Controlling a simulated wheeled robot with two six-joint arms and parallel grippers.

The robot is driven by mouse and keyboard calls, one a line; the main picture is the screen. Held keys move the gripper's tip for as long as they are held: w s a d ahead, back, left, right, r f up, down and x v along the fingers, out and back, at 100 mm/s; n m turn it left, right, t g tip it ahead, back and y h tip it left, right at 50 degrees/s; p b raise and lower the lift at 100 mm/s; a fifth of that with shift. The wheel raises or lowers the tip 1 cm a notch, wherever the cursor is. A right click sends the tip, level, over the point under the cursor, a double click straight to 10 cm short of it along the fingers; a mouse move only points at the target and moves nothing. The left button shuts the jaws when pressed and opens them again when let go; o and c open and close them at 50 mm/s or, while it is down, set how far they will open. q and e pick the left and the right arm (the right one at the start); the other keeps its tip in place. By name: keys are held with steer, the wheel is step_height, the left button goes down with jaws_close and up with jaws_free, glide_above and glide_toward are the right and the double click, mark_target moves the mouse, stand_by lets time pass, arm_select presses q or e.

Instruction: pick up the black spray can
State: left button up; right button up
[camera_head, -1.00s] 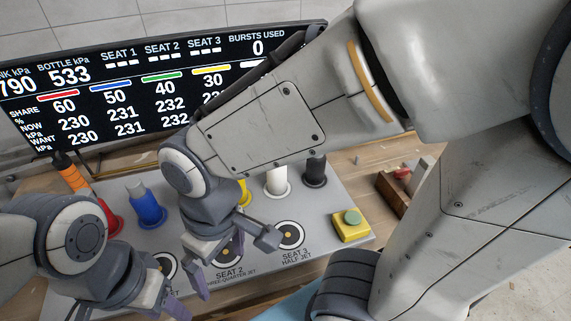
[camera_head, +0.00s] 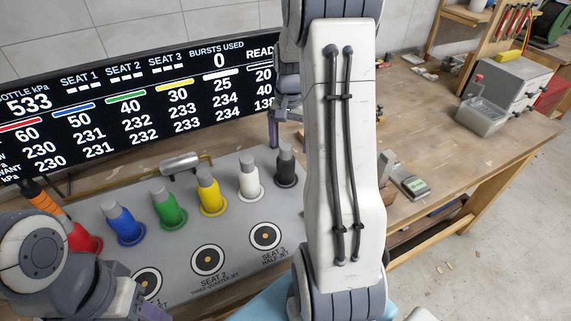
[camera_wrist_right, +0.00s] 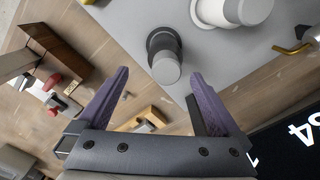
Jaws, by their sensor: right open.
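The black spray can (camera_head: 286,167) stands upright at the right end of the row on the grey panel (camera_head: 235,215). It has a grey top. In the right wrist view the black can (camera_wrist_right: 165,58) shows from above, between and just beyond the fingertips. My right gripper (camera_wrist_right: 160,74) is open and empty there, its two purple fingers apart on either side of the can's top. In the head view my right gripper (camera_head: 274,125) is partly hidden by my arm, above and behind the can. My left gripper (camera_head: 125,303) is at the lower left, its jaws cut off or unclear.
A white can (camera_head: 248,177) stands close beside the black one. The yellow (camera_head: 210,192), green (camera_head: 169,207), blue (camera_head: 123,226) and red (camera_head: 83,240) cans continue leftward. The display screen (camera_head: 150,105) rises behind. A wooden box (camera_wrist_right: 50,60) lies near in the wrist view.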

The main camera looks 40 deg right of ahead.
mark_target(286, 161)
steer(key=f, duration=0.2)
steer(key=f+p, duration=0.1)
steer(key=f, duration=0.2)
steer(key=a+f, duration=0.1)
steer(key=f, duration=0.1)
steer(key=shift+w+f, duration=0.15)
steer(key=shift+f, duration=0.05)
jaws_close()
